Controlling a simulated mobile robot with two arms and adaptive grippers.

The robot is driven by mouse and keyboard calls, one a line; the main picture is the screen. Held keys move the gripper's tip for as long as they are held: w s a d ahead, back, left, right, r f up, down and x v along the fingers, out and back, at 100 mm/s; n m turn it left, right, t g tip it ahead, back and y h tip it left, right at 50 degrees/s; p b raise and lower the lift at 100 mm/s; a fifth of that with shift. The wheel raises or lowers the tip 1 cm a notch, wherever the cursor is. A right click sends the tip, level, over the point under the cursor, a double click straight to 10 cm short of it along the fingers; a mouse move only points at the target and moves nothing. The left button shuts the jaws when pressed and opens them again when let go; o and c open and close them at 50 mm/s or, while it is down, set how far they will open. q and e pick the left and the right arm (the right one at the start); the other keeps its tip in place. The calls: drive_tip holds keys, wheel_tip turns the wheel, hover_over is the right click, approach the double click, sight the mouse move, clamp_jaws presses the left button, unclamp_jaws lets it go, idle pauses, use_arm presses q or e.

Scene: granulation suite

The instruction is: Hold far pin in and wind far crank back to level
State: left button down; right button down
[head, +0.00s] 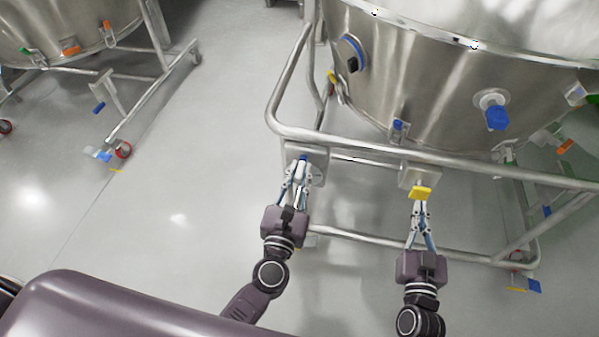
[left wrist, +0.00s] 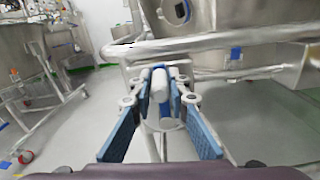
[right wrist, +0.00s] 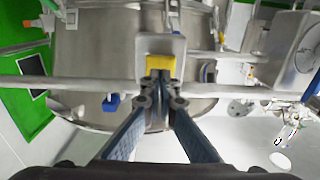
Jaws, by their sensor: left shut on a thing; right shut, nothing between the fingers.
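My left gripper (head: 299,172) is at a grey bracket box (head: 318,167) on the vessel frame's left end. In the left wrist view its fingers are shut on a light grey rounded handle (left wrist: 160,84), which I take for the far crank. A small blue part (head: 304,157) shows at its fingertips in the head view. My right gripper (head: 420,207) is shut and empty, fingertips close below a yellow block (head: 421,193), perhaps the pin, on a second bracket box. The yellow block also shows in the right wrist view (right wrist: 161,67); contact is unclear. The crank's tilt cannot be told.
A tubular steel frame (head: 375,150) runs around the large steel vessel (head: 430,85), close behind both grippers. A lower rail (head: 385,245) crosses behind the right gripper. Another vessel (head: 60,25) on wheels stands at the left. Floor between is clear.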

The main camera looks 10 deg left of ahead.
use_arm(q)
drive_tip(key=shift+f, duration=0.25)
use_arm(e)
drive_tip(key=s, duration=0.3)
drive_tip(key=shift+s, duration=0.35)
use_arm(q)
drive_tip(key=shift+s, duration=0.1)
drive_tip(key=c, duration=1.9)
unclamp_jaws()
drive_tip(key=shift+c, duration=0.2)
drive_tip(key=o, duration=0.3)
drive_tip(key=shift+r, duration=0.1)
drive_tip(key=s, duration=0.9)
drive_tip(key=shift+s+r, duration=0.1)
drive_tip(key=shift+s, duration=0.3)
